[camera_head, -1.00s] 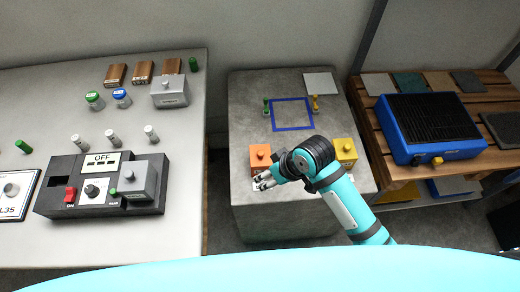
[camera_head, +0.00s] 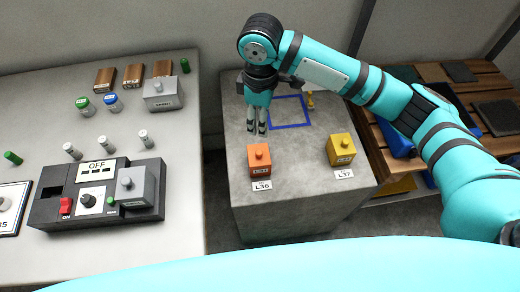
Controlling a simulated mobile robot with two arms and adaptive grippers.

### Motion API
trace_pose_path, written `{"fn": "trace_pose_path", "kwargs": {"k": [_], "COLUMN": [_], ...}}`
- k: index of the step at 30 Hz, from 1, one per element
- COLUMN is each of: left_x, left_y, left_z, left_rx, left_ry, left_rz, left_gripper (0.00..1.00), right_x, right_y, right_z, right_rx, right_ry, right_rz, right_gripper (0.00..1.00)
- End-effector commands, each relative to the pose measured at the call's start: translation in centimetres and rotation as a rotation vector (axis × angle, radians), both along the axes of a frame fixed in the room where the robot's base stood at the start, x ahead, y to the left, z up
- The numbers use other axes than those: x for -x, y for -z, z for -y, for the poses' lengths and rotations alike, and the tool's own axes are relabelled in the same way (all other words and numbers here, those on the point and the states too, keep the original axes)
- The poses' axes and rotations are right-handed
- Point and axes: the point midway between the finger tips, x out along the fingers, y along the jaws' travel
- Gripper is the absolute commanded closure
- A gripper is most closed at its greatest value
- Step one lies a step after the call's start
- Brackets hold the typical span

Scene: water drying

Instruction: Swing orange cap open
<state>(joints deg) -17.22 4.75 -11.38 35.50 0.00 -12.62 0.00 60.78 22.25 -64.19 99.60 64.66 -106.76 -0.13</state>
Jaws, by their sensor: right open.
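An orange block with a knob on top (camera_head: 259,160), which looks like the orange cap, sits at the front left of the grey concrete block (camera_head: 300,205), behind a label reading L36. My right gripper (camera_head: 257,131) points down above the concrete block, just behind the orange cap in the picture. Its fingers are open and empty, apart from the cap. My right arm reaches in from the right and hides part of the back of the block. My left gripper is not in view.
A yellow knobbed block (camera_head: 341,149) stands to the right by label L37. A blue square outline (camera_head: 291,125) and a small yellow piece (camera_head: 310,101) lie behind. A white table (camera_head: 110,235) with a black control box (camera_head: 60,207) stands at left.

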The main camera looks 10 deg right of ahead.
Motion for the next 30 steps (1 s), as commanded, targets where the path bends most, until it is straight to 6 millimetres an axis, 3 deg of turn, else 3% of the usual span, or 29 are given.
{"fn": "trace_pose_path", "kwargs": {"k": [12,18,24,30], "left_x": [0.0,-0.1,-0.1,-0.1], "left_y": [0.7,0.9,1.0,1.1], "left_z": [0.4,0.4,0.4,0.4], "left_rx": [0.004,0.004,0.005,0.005], "left_ry": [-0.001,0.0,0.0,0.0], "left_rz": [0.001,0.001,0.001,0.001], "left_gripper": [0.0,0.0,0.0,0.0], "right_x": [0.1,0.1,0.0,0.0], "right_y": [9.4,12.9,14.6,15.0], "right_z": [0.0,0.0,0.0,0.0], "right_rx": [0.0,-0.001,-0.001,-0.001], "right_ry": [0.001,0.0,0.0,-0.001], "right_rz": [-0.003,-0.002,0.002,0.002], "right_gripper": [0.57,0.57,0.57,0.57]}}
